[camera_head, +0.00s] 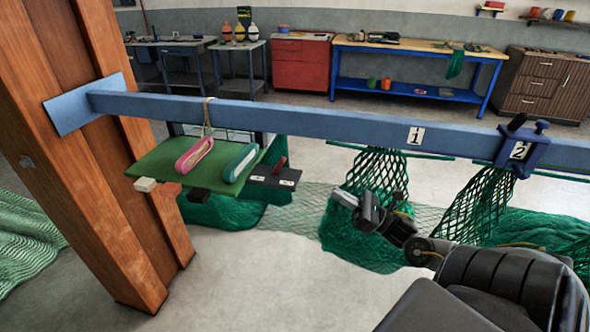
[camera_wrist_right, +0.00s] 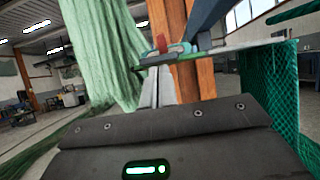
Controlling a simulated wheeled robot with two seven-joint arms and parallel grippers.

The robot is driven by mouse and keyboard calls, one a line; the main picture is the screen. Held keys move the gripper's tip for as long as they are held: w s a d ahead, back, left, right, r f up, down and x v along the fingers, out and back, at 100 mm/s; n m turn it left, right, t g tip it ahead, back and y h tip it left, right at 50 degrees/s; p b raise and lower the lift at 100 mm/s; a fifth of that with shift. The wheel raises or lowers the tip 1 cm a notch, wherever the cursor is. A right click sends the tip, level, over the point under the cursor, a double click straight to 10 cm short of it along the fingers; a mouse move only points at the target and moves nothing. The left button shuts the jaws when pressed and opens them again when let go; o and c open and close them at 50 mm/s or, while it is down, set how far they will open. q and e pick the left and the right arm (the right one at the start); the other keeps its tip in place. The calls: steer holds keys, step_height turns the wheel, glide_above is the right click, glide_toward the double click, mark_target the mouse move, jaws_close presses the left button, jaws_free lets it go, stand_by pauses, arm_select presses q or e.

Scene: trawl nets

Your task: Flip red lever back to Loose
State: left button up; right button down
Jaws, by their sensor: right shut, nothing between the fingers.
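The red lever (camera_head: 280,164) stands on a small dark plate (camera_head: 270,179) at the right end of a green board, in the head view. It leans up and to the right. Two pale labels are on the plate's front, too small to read. My right gripper (camera_head: 340,197) is shut and empty, to the right of the plate and a little lower in the picture, apart from the lever. In the right wrist view its pale fingers (camera_wrist_right: 155,88) point forward, and a red piece (camera_wrist_right: 161,43), probably the lever, shows just beyond them. My left gripper is not in view.
The green board (camera_head: 160,166) holds a pink netting needle (camera_head: 194,155) and a teal one (camera_head: 241,162). A blue beam (camera_head: 300,117) runs above, from a wooden post (camera_head: 110,150). Green nets (camera_head: 375,180) hang behind my right gripper. A blue clamp (camera_head: 522,148) sits on the beam.

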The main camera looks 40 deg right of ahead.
mark_target(294, 176)
steer(key=shift+p+x, duration=2.95)
steer(key=shift+x, duration=4.05)
steer(key=shift+f, duration=0.1)
steer(key=shift+w, duration=0.15)
